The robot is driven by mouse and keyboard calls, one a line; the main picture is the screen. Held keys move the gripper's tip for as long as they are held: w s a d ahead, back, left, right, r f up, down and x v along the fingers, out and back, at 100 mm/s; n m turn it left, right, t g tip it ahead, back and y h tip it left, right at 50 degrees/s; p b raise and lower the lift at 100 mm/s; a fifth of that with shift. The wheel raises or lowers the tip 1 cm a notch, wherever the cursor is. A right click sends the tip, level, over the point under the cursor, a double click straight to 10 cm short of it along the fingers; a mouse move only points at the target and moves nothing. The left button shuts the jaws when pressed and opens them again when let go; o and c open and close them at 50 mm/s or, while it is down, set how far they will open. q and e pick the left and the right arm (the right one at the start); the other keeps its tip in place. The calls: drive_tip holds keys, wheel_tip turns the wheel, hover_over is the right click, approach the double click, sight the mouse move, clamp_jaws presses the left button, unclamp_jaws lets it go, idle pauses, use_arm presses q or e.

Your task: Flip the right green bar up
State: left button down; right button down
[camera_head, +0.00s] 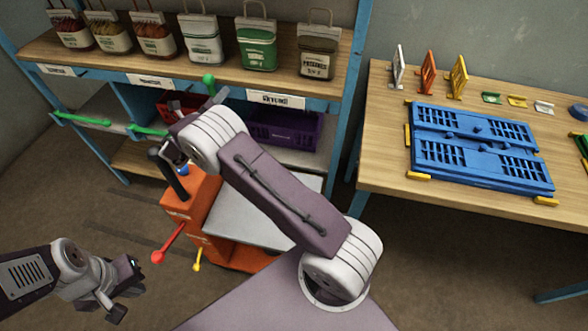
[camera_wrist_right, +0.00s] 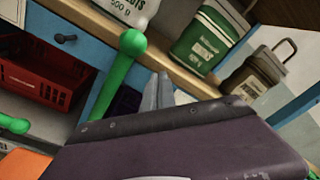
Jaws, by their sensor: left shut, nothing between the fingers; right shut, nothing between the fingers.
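A green bar with a ball end (camera_head: 208,80) stands tilted up at the shelf front, mostly hidden behind my right arm. It shows larger in the right wrist view (camera_wrist_right: 118,75), leaning slightly right. My right gripper (camera_head: 217,98) is shut and empty, its fingers (camera_wrist_right: 160,91) just right of this bar; I cannot tell whether they touch it. Two more green bars lie about level along the shelf front, one at the far left (camera_head: 82,119) and one (camera_head: 150,131) nearer my right gripper. My left gripper (camera_head: 126,288) is shut and empty, low at the left above the floor.
Bags, including a green one (camera_head: 257,45), stand on the shelf top. A red basket (camera_wrist_right: 45,77) and a purple crate (camera_head: 285,131) are below. An orange cart (camera_head: 187,205) stands beneath my right arm. A table (camera_head: 385,165) at right holds a blue panel (camera_head: 480,150).

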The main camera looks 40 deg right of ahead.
idle(0.4)
drive_tip(key=v, duration=0.9)
